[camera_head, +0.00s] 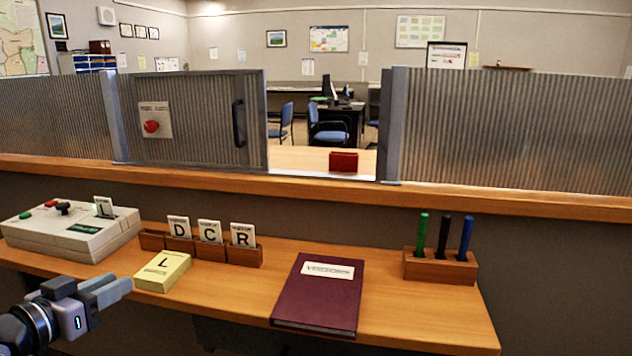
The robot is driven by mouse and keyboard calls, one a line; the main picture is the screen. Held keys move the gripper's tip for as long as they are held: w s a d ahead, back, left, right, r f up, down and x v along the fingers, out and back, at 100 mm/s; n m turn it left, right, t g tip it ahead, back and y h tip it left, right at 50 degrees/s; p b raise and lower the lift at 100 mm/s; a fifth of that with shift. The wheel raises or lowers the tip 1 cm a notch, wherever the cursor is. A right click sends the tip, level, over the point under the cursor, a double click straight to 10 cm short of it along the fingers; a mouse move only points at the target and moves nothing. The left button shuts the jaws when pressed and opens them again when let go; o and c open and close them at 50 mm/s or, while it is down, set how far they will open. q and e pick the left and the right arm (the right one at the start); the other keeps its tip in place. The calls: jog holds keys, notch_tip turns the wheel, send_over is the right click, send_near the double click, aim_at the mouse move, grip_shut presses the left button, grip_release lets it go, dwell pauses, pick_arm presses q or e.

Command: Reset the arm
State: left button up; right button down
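My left gripper (122,284) reaches in at the lower left, in front of the wooden desk (420,315). Its two grey fingers lie side by side with no gap visible, and nothing shows between them. It is apart from the yellow block marked L (163,272), which lies on the desk up and to the right of it. My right gripper is not in view.
On the desk are a beige control box (70,235), a wooden card holder (243,253) with D, C and R cards, a maroon book (318,295) and a pen block (440,268). Behind rises a ribbed glass partition (510,130); a red object (343,161) sits in its opening.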

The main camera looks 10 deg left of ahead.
pick_arm(q)
jog(key=s+d+f+g, duration=0.1)
jog(key=s+d+f, duration=0.1)
jog(key=f, duration=0.4)
jog(key=s+d+f+g, duration=0.1)
jog(key=s+f, duration=0.1)
jog(key=f, duration=0.4)
jog(key=s+d+f+m+g+p, duration=0.1)
jog(key=s+d+f+g+p, duration=0.1)
jog(key=s+d+f, duration=1.3)
jog(key=shift+d+f+g, duration=0.5)
jog(key=shift+d+f, duration=0.35)
jog(key=shift+a, duration=0.1)
